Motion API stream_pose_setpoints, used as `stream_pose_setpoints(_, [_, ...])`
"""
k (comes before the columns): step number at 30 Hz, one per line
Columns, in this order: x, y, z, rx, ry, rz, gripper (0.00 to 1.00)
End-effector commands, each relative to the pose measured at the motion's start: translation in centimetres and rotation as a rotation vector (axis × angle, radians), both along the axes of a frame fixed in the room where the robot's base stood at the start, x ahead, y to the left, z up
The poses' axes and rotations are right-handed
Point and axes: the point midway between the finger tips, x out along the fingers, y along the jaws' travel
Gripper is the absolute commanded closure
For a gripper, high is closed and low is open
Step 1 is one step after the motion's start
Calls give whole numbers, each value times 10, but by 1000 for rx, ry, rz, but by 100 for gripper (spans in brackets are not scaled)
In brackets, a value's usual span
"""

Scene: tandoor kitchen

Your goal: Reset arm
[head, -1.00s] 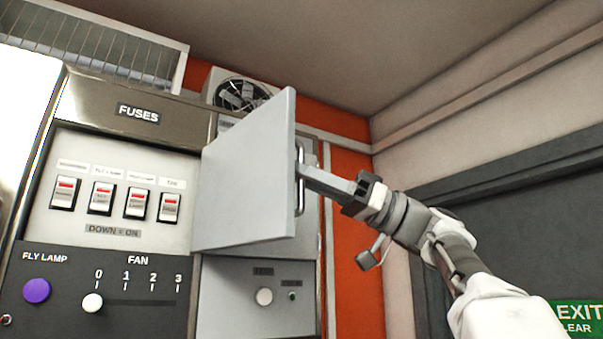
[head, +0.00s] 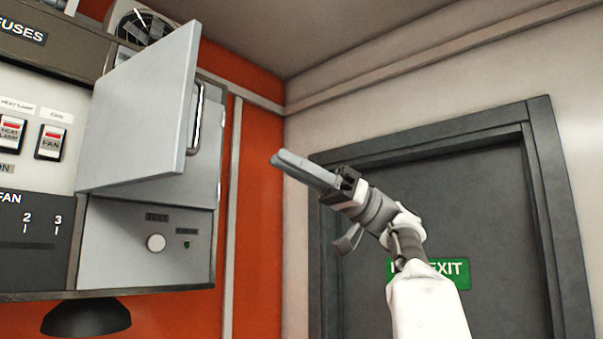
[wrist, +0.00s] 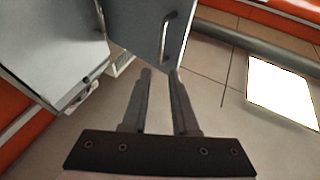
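My gripper (head: 279,158) is in the right half of the head view, raised and pointing up to the left. Its two fingers are empty, with a gap between them in the wrist view (wrist: 160,76). A grey cabinet door (head: 142,105) with a metal handle (head: 197,118) stands swung open to the left of my gripper. The fingertips are apart from the handle. In the wrist view, the door (wrist: 135,22) and its handle (wrist: 166,38) lie beyond the fingertips.
A fan (head: 146,27) sits above the door. A dark door (head: 500,220) with a green exit sign (head: 455,270) stands behind my arm.

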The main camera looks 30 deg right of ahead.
Motion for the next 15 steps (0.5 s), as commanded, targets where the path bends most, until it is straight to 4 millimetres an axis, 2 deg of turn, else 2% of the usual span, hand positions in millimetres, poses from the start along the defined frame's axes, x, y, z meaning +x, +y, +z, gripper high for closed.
stream_pose_setpoints(1, [0, -7, -3, 2, 1, -2, 73])
stream_pose_setpoints(6, [-2, -18, -7, 0, -1, 1, 73])
stream_pose_setpoints(15, [-2, -19, -8, 0, 0, 1, 73])
